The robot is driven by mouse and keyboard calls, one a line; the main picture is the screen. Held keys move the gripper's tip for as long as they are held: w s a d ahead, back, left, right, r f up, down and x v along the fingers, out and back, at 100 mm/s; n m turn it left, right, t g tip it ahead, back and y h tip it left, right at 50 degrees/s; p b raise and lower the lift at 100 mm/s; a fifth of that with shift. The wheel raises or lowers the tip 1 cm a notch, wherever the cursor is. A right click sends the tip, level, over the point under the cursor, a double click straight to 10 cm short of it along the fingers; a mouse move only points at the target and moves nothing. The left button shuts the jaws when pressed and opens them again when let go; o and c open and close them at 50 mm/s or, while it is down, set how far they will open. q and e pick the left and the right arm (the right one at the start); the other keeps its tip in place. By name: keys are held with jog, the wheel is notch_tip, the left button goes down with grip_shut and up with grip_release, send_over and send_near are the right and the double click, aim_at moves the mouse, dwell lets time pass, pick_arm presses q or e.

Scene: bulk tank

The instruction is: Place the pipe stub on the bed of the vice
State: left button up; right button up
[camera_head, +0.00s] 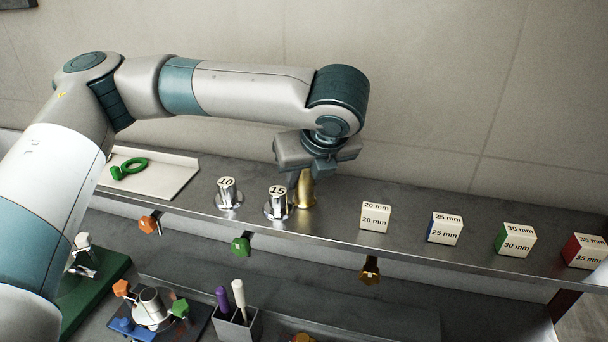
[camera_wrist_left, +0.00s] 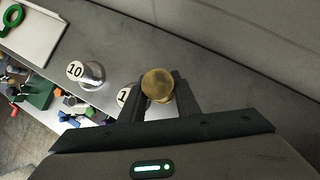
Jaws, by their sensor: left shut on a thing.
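My left gripper (camera_head: 307,170) points down over the steel shelf and is shut on a brass cylinder (camera_head: 305,190), which looks like the pipe stub. The cylinder stands upright, its lower end at or very near the shelf top. In the left wrist view its round brass top (camera_wrist_left: 158,85) sits between the two dark fingers. I cannot clearly make out the vice; a green base (camera_head: 98,290) with a pale metal fitting stands at the lower left, partly hidden by my left arm. My right gripper is out of view.
Metal pieces marked 10 (camera_head: 228,193) and 15 (camera_head: 277,202) stand close left of the gripper. Labelled blocks, such as the 20 mm one (camera_head: 375,217), line the shelf to the right. Below are a fixture with a metal ring (camera_head: 150,306) and a pen holder (camera_head: 237,325).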

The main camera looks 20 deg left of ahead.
pick_arm(q)
jog(key=o, duration=0.9)
jog(key=shift+f, duration=0.1)
jog(key=shift+c, duration=0.2)
jog(key=shift+r, duration=0.2)
jog(key=shift+s+d+r, duration=0.2)
jog(key=shift+s+r, duration=0.05)
jog(key=shift+r, duration=0.2)
jog(key=b+v, duration=0.2)
jog(key=v, duration=0.8)
jog(key=shift+s+d+r+b, duration=0.15)
jog(key=shift+s+r+b, duration=0.05)
jog(key=shift+r+b, duration=0.15)
